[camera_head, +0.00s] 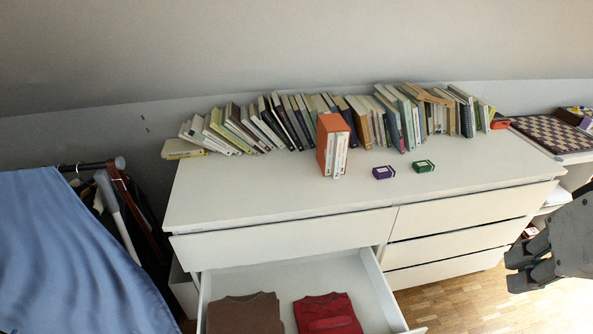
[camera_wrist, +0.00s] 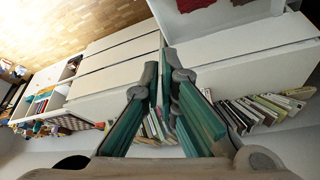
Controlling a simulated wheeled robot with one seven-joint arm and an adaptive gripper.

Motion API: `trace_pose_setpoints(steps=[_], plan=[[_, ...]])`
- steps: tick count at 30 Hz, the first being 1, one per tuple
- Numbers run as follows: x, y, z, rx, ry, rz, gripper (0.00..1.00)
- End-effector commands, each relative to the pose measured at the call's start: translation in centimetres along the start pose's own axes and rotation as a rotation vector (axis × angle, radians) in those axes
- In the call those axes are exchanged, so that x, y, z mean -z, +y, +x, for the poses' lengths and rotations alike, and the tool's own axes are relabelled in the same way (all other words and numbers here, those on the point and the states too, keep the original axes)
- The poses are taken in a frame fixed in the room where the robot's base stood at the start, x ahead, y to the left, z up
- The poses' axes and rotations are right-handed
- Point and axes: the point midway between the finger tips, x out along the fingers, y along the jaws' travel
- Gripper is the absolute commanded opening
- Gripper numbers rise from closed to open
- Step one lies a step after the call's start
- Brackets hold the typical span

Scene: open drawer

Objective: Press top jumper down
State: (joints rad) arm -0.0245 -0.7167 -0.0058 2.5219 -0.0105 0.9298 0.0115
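An open drawer (camera_head: 372,284) of the white dresser (camera_head: 290,203) holds two folded jumpers side by side. The brown jumper (camera_head: 245,314) is on the left and the red jumper (camera_head: 328,314) on the right; the frame cuts off their lower parts. Whether more layers lie under them I cannot tell. In the wrist view, a piece of the red jumper (camera_wrist: 190,4) shows at the top edge. My gripper (camera_head: 522,268) is at the right, in front of the dresser and well apart from the drawer. Its green-padded fingers (camera_wrist: 160,75) are apart with nothing between them.
A row of books (camera_head: 265,124) lines the dresser's back. An orange box of books (camera_head: 330,145), a purple box (camera_head: 383,172) and a green box (camera_head: 423,166) stand on top. A clothes rack with blue cloth (camera_head: 75,255) stands left. Wooden floor (camera_head: 470,301) is free at right.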

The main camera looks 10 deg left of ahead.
Motion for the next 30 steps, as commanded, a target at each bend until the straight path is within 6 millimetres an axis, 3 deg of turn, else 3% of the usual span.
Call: trace_pose_setpoints(steps=[8, 16, 23, 30], plan=[[4.8, -4.5, 7.7, 0.079, -0.062, -0.049, 0.0], [8.3, -11.4, 16.4, 0.138, -0.131, -0.099, 0.0], [9.0, -18.3, 24.1, 0.163, -0.187, -0.143, 0.0], [7.4, -25.5, 31.9, 0.168, -0.237, -0.193, 0.0]])
